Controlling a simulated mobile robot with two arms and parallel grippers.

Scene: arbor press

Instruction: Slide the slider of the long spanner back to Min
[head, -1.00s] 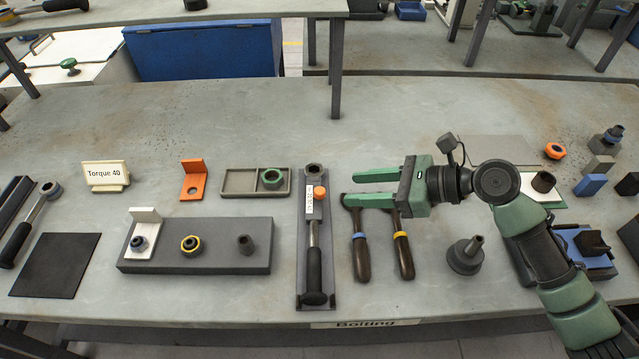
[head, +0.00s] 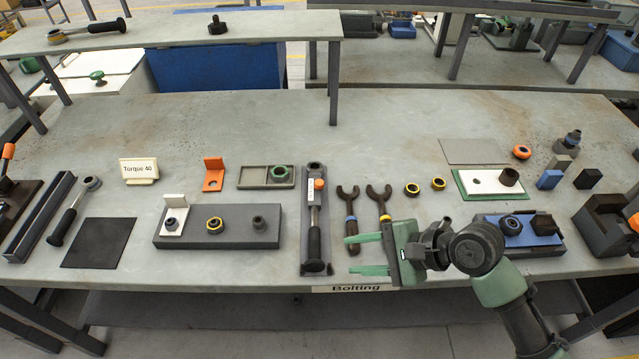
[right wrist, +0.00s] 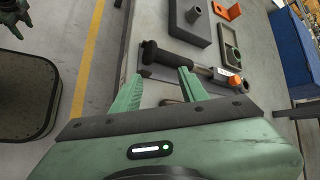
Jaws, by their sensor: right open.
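The long spanner (head: 314,225) lies lengthwise in a narrow grey holder (head: 307,269) near the table's front edge, dark grip towards me and ring head at the far end. Its orange slider (head: 319,184) sits near the head, beside a white scale too small to read. My right gripper (head: 352,254) is open and empty, to the right of the spanner's grip with its fingers pointing left. In the right wrist view the open fingers (right wrist: 160,80) are short of the spanner's grip (right wrist: 163,56), and the slider (right wrist: 235,82) is to the right.
Two open-ended wrenches (head: 380,205) lie just right of the spanner, close to my right gripper. A grey block (head: 230,238) with fittings stands left of it. A second spanner (head: 72,212) lies further left. Two small rings (head: 425,186) lie right of the wrenches.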

